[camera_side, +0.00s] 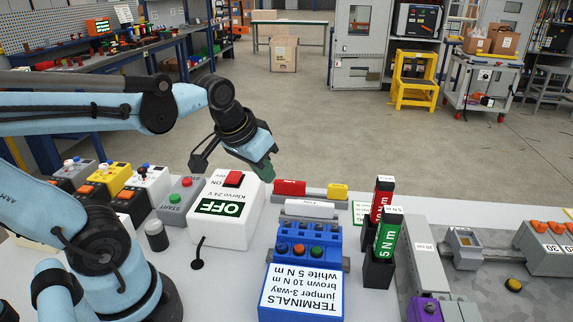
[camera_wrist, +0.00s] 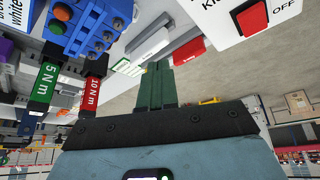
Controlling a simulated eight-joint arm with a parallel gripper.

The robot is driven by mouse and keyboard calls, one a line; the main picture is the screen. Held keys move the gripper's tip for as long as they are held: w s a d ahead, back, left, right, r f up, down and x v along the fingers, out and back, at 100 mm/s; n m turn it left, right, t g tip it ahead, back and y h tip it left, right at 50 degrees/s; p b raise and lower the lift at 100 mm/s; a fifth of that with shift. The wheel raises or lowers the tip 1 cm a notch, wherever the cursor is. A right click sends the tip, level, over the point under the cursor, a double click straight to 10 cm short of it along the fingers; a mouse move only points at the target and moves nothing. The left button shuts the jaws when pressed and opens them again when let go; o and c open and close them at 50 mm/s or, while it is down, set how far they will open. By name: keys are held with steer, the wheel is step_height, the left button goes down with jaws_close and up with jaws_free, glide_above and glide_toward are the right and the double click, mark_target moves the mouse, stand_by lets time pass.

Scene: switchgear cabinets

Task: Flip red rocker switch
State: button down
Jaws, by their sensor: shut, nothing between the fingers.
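The red rocker switch (camera_side: 234,179) sits on top of a white box (camera_side: 212,229) that carries a black and green "OFF" sign. In the wrist view the red rocker (camera_wrist: 251,17) shows at the upper right on the white box (camera_wrist: 285,12), with "OFF" printed beside it. My gripper (camera_side: 267,174) has green fingers and is shut and empty. It is in the air just right of the rocker in the side view, apart from it. In the wrist view the shut fingertips (camera_wrist: 157,70) point up, left of the rocker.
A blue terminal block (camera_side: 302,262) and a rail with red and yellow blocks (camera_side: 310,190) stand right of the box. Red and green torque drivers (camera_side: 388,225) stand upright further right. Start-stop boxes (camera_side: 181,195) are close on the left. Air above the bench is clear.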

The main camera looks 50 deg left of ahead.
steer(key=d, duration=0.1)
steer(key=d+f+m+t, duration=0.1)
steer(key=d, duration=0.1)
steer(key=s+d+m+t, duration=0.1)
steer(key=shift+d+f+h, duration=0.15)
steer(key=shift+h, duration=0.25)
steer(key=a+r+n+g, duration=0.3)
steer(key=a+r+n, duration=0.2)
steer(key=n, duration=0.8)
steer(key=a+r+n+g, duration=0.4)
steer(key=a+n, duration=0.5)
steer(key=n, duration=0.4)
steer(key=shift+a+r+n, duration=0.3)
steer(key=shift+a+r, duration=0.05)
steer(key=shift+r, duration=0.25)
steer(key=shift+s, duration=0.1)
